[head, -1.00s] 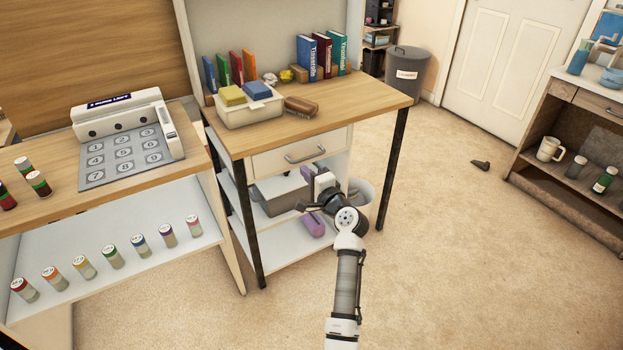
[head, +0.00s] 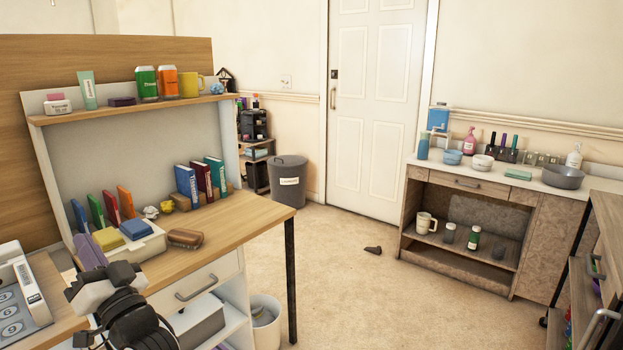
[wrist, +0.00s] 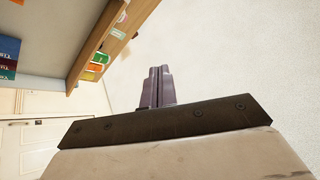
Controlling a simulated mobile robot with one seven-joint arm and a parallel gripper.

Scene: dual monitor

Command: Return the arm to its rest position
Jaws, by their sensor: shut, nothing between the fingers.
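My gripper (head: 90,246) is at the lower left of the head view, raised in front of the desk. Its purplish fingers point upward and overlap the white bin in the picture. In the wrist view the two fingers (wrist: 157,85) lie side by side, shut with nothing between them. My arm below the wrist is mostly out of the head view.
The wooden desk (head: 225,222) holds books, a white bin (head: 145,243) and a brush (head: 185,238). A shelf (head: 130,110) with cans stands above. The keypad box (head: 20,285) is left of my gripper. Open carpet (head: 340,290) lies right, before a low cabinet (head: 455,265).

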